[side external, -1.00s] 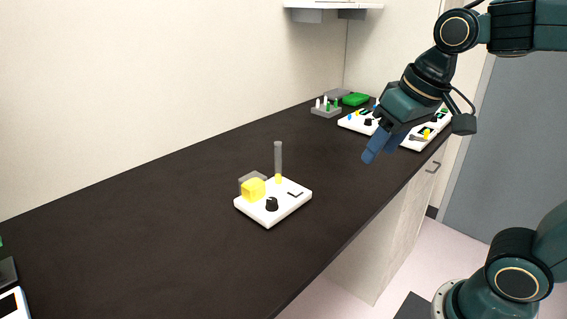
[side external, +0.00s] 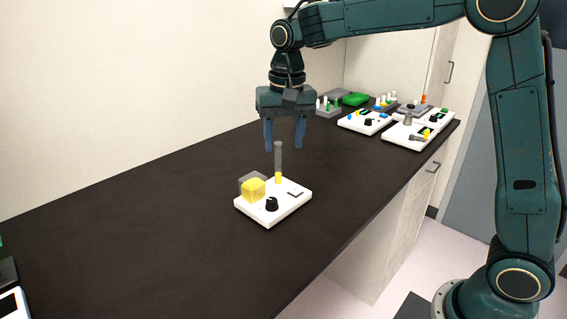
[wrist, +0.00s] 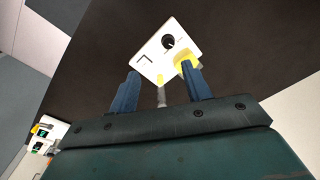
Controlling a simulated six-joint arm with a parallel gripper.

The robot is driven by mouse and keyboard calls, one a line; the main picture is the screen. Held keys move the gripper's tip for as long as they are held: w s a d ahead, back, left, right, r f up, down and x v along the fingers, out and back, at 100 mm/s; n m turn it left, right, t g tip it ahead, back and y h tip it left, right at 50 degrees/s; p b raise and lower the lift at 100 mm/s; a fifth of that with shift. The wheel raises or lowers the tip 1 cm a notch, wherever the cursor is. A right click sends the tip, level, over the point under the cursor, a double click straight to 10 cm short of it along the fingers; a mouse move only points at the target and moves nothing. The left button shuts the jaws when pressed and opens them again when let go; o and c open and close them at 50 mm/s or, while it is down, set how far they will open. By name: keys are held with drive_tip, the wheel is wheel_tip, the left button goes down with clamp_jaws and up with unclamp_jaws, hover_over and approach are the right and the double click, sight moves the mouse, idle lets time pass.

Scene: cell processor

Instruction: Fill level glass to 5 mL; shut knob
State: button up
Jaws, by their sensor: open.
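A white base plate (side external: 268,218) stands on the dark counter in the side view. It carries a tall level glass (side external: 278,160) with a little yellow liquid at its bottom. Beside the glass is a clear tank with yellow liquid (side external: 253,190). A black knob (side external: 271,204) sits near the plate's front; in the wrist view the knob (wrist: 168,42) also shows. The knob's setting is too small to tell. My gripper (side external: 284,149) points down, open and empty, above and slightly behind the plate, apart from it. In the wrist view its blue fingers (wrist: 160,80) are spread.
Other white stations (side external: 410,135) stand at the far right end of the counter, with a grey rack (side external: 327,112) and a green block (side external: 355,99) behind. A dark device (side external: 8,272) lies at the near left. The counter around the plate is clear.

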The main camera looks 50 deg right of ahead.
sight(272, 200)
drive_tip(key=shift+m+g, duration=0.3)
drive_tip(key=shift+m, duration=0.1)
drive_tip(key=w+f, duration=0.3)
drive_tip(key=shift+w+a, duration=0.2)
drive_tip(key=shift+a, duration=0.2)
drive_tip(key=shift+f, duration=0.1)
wheel_tip(272, 200, down, 14)
drive_tip(key=shift+r, duration=0.25)
drive_tip(key=c, duration=1)
